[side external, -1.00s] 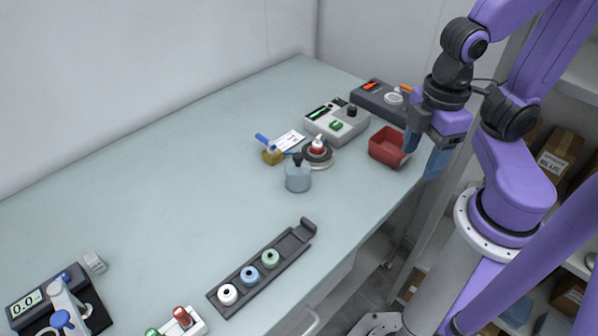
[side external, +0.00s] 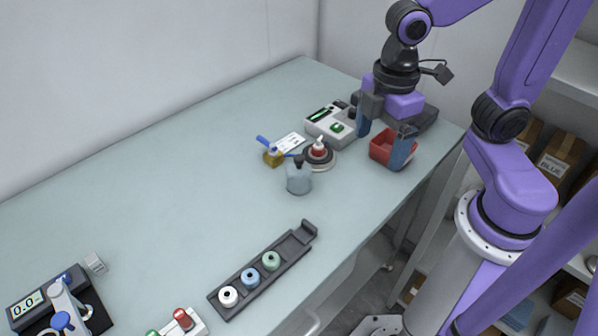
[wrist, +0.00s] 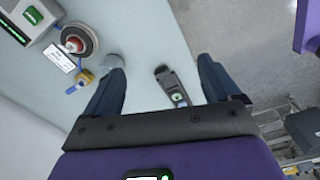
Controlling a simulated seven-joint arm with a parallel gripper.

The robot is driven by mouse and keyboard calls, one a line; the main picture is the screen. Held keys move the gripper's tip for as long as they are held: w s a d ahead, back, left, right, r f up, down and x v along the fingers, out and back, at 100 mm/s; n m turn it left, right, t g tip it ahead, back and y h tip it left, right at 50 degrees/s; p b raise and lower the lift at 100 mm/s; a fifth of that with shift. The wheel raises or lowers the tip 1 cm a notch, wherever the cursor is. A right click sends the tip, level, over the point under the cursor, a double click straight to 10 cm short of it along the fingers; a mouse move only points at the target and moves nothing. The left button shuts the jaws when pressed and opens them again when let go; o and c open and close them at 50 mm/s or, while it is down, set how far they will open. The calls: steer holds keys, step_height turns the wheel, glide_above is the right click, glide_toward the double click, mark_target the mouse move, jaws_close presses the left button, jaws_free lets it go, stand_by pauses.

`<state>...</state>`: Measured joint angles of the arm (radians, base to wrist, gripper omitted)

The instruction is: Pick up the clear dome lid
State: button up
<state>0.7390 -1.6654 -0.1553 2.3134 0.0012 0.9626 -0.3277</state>
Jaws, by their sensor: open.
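A translucent blue-grey piece with a dark knob on top (side external: 299,180), which looks like the clear dome lid, stands upright on the table in the side view. In the wrist view, a pale grey shape that may be the same piece (wrist: 112,62) is partly hidden by a finger. My gripper (side external: 383,150) is open and points down, to the right of and behind the lid in the side view. One finger overlaps the red bin (side external: 380,157).
Close by the lid are a round base with a red-and-white nozzle (side external: 318,155), a brass block with a blue handle (side external: 273,157) and a grey device (side external: 328,125). A dark rack with several spools (side external: 262,270) lies nearer the front. The left middle of the table is clear.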

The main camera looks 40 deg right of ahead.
mark_target(299, 157)
steer(key=w+a+r+n, duration=0.1)
steer(key=w+n, duration=0.1)
steer(key=w, duration=0.6)
steer(key=w+a+n, duration=0.2)
steer(key=w, duration=0.7)
step_height(299, 157, down, 17)
steer(key=shift+s+f, duration=0.15)
steer(key=c, duration=1.1)
steer(key=shift+r, duration=0.2)
